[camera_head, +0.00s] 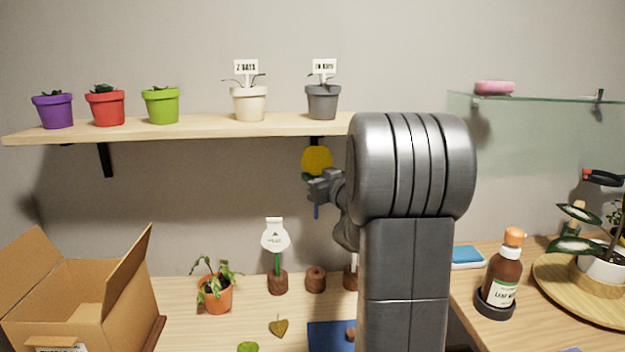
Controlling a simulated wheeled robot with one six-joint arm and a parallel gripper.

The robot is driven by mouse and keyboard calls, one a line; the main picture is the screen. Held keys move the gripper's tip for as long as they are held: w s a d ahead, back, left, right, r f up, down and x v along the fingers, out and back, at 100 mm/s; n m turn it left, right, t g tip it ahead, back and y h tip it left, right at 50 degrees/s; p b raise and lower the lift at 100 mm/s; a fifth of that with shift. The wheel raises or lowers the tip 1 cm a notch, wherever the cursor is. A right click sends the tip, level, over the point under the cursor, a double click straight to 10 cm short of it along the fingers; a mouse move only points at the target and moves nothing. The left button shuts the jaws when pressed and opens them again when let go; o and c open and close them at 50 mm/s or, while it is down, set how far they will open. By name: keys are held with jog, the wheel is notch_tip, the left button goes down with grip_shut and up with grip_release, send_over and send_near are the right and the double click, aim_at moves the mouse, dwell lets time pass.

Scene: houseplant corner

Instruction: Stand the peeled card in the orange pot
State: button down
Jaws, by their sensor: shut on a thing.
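My gripper (318,187) is shut on a yellow round card (317,160) with a blue stick. It holds the card upright in the air, in front of the wall below the shelf. The orange pot (216,299) stands on the table to the lower left, with a drooping plant in it. A white card (275,238) on a green stick stands in a wooden holder (278,283), its top part looking folded or raised.
An empty-looking wooden holder (316,279) stands beside the white card's holder; another is partly hidden by my arm. An open cardboard box (85,295) is at left. A shelf (200,128) with several pots hangs above. A brown bottle (505,272) stands at right.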

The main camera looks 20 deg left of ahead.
aim_at(318, 168)
jog(key=shift+r+p, duration=1.35)
jog(key=shift+r, duration=0.3)
